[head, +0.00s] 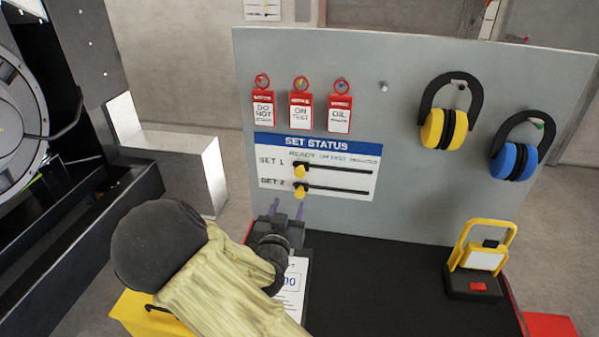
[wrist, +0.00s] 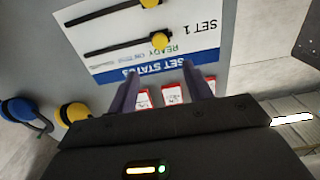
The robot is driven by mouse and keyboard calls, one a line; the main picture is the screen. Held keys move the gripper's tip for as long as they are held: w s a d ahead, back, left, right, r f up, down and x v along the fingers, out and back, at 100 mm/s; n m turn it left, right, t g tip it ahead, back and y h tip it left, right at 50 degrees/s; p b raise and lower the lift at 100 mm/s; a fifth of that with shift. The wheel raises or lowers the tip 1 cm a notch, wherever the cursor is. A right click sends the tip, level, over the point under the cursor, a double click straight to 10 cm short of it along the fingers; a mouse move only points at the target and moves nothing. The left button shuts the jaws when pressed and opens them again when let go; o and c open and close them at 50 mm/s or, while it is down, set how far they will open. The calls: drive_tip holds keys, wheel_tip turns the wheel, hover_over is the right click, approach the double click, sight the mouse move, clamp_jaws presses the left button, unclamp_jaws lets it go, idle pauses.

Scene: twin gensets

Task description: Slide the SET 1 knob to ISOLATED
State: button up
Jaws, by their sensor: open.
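The SET STATUS panel (head: 350,188) is a white plate with a blue header on an upright grey board. The yellow SET 1 knob (head: 299,171) sits at the left end of the upper black slot, near the READY label. ISOLATED is printed over the right end. The yellow SET 2 knob (head: 299,191) is at the left end of the lower slot. My gripper (head: 287,207) is open and empty, just below and in front of the panel. The wrist view shows the panel upside down, with the SET 1 knob (wrist: 160,41) beyond the open fingertips (wrist: 158,80), apart from them.
Red tags (head: 300,110) hang above the panel. Yellow earmuffs (head: 443,128) and blue earmuffs (head: 513,160) hang at right. A yellow-handled device (head: 477,262) stands on the black bench top (head: 390,290). A paper sheet (head: 293,290) lies by my arm.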

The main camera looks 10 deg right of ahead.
sight(299, 174)
drive_tip(key=p+x, duration=0.4)
drive_tip(key=x, duration=1.1)
drive_tip(key=shift+w+d+p, duration=0.1)
drive_tip(key=shift+w+p, duration=0.1)
drive_tip(key=shift+p, duration=0.15)
